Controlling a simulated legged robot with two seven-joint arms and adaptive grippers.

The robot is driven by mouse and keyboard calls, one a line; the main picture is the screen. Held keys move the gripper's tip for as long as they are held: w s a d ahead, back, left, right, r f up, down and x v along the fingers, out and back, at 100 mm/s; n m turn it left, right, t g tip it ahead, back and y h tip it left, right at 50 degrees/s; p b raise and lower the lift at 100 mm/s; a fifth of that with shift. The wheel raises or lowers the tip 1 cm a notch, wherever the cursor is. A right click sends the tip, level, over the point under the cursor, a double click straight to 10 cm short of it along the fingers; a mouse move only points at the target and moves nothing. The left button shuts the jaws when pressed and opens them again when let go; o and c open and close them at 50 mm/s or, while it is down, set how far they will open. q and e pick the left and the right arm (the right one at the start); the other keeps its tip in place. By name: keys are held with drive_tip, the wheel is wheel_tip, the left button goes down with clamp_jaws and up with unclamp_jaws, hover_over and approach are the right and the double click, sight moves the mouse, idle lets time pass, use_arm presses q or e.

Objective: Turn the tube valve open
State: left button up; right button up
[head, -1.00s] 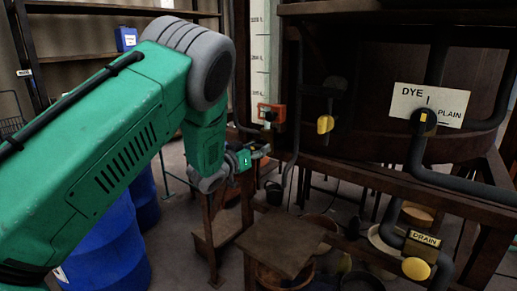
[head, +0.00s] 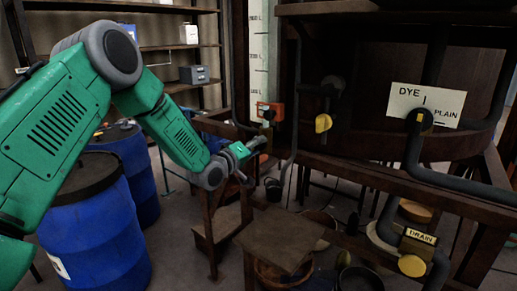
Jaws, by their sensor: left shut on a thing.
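The pale graduated gauge tube (head: 258,60) stands upright left of the dark wooden vat. An orange block (head: 270,111) sits at its foot, with a small dark tube valve (head: 267,126) just below it. My left gripper (head: 262,141) is at this valve, its fingers pointing up and right. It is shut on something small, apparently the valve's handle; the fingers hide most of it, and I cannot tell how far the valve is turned. My right gripper is not in view.
Yellow-faced valves sit on the vat pipes: one at mid-height (head: 323,123), one under the DYE/PLAIN plate (head: 419,118), one by the DRAIN label (head: 411,265). Blue drums (head: 95,245) stand at the left.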

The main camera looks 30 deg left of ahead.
use_arm(q)
drive_tip(key=n, duration=0.1)
drive_tip(key=n+b, duration=0.1)
drive_tip(key=n, duration=0.1)
drive_tip(key=shift+a, duration=0.25)
drive_tip(key=shift+n+b, duration=1)
drive_tip(key=shift+n, duration=0.8)
drive_tip(key=o, duration=1.2)
drive_tip(key=shift+c, duration=0.2)
drive_tip(key=shift+a+f, duration=0.1)
drive_tip(key=shift+a, duration=0.1)
drive_tip(key=shift+s, duration=0.15)
